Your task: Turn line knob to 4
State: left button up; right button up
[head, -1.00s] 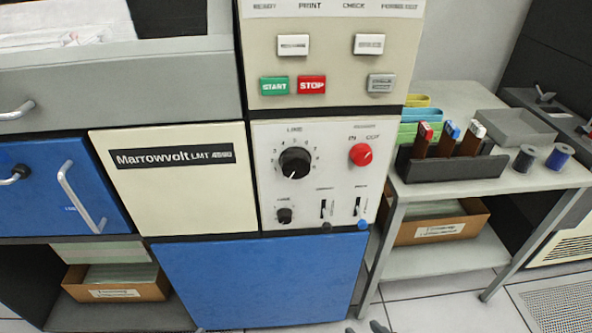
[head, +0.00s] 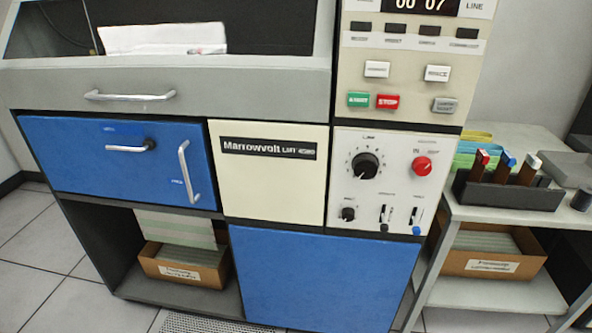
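The line knob (head: 365,166) is a large black round dial on the white control panel (head: 345,210), under a small label that seems to read "LINE". Numbers ring it, but they are too small to read surely, and I cannot tell which one its pointer marks. A red knob (head: 422,166) sits to its right. A small black knob (head: 348,214) sits below it, with two slide levers to the right of that. Neither of my grippers shows in the head view.
Above the panel are the green start button (head: 359,100), the red stop button (head: 387,101) and a display (head: 420,5). Drawer handles (head: 130,96) stick out at the left. A side table (head: 500,213) with a black rack (head: 508,195) stands at the right.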

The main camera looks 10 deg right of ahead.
aim_at(365, 165)
jog(key=u, duration=1.1)
jog(key=i, duration=1.2)
jog(key=z, duration=1.25)
